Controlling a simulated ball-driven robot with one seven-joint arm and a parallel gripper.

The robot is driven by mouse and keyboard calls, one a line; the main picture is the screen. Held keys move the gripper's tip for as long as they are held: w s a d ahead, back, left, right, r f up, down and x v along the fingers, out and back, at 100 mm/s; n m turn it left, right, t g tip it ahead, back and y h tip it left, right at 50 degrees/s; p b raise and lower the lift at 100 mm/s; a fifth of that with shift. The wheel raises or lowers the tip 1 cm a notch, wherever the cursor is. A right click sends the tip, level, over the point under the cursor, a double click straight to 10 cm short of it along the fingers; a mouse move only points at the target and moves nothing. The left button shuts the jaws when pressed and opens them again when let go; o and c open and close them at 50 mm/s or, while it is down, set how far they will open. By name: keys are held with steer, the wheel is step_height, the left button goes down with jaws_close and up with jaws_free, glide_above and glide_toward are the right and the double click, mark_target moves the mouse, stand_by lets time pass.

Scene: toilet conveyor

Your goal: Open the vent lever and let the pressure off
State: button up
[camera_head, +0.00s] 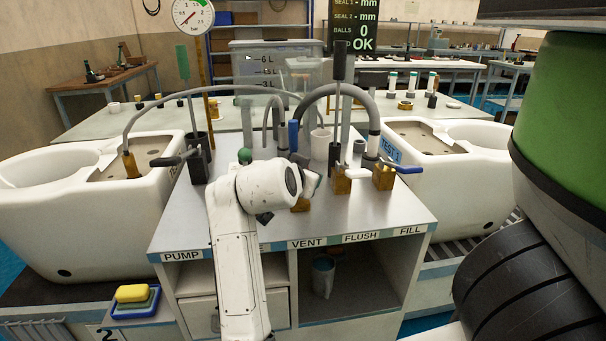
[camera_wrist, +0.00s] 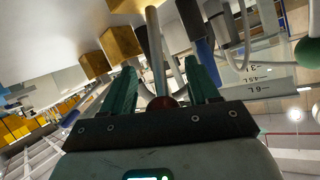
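My gripper (camera_wrist: 161,66) has two green fingers standing apart in the wrist view. A thin grey rod (camera_wrist: 154,40) runs between them to a red knob (camera_wrist: 162,101) near the palm. The rod seems to come from a brass block (camera_wrist: 124,5) and looks clear of both fingers. It is probably the vent lever.
An upright blue handle (camera_head: 293,135) stands behind my wrist. The flush valve (camera_head: 341,181) and fill valve (camera_head: 383,177) are close on the right, the latter with a blue lever (camera_head: 408,169). The pump handle (camera_head: 175,159) is left. Hoses arch above; the bench's front right is clear.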

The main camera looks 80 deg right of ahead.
steer(key=v, duration=1)
steer(key=shift+a, duration=0.4)
steer(key=shift+r, duration=0.1)
